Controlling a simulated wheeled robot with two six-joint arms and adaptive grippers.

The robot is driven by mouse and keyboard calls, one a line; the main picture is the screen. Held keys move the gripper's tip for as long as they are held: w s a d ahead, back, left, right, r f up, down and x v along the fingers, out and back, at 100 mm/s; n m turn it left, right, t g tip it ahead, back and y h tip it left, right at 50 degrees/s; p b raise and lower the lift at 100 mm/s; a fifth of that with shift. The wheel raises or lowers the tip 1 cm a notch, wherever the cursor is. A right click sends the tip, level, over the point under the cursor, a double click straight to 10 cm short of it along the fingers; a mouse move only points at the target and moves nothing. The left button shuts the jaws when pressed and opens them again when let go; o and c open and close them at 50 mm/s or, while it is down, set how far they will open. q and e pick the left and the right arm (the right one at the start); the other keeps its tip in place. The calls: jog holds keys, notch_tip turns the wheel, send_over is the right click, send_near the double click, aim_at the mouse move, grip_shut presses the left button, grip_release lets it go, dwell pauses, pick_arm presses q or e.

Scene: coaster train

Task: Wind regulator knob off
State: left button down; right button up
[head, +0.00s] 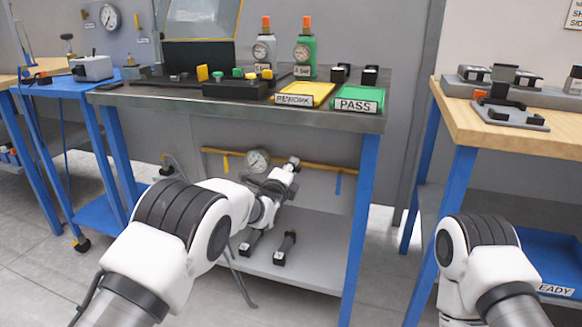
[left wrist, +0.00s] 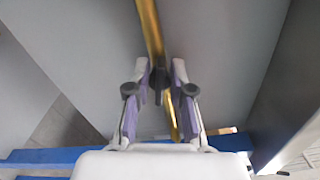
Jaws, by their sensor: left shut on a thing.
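The regulator knob (left wrist: 159,79) shows in the left wrist view as a small dark part below the brass pipe (left wrist: 149,25), between my fingers. My left gripper (left wrist: 160,72) is shut on the knob, one pad on each side. In the head view my left gripper (head: 290,168) is under the middle table, right of the round pressure gauge (head: 257,160) and at the brass pipe (head: 225,152). The knob is hidden there by the gripper. My right gripper is out of view; only part of that arm shows.
The middle table (head: 225,105) overhangs my left arm, with a blue leg (head: 362,190) to the right. Below is a shelf (head: 310,268) with two dark-handled items. The tabletop holds a yellow REWORK tray (head: 325,88), a green PASS tray (head: 377,97) and two bottles with gauges.

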pick_arm(q)
jog(key=shift+r+n, duration=0.15)
jog(key=shift+n, duration=0.25)
jog(key=c, duration=1)
grip_release()
jog(key=shift+w+d, duration=0.1)
jog(key=v, duration=0.7)
jog(key=shift+s, duration=0.25)
jog(key=shift+o, duration=0.3)
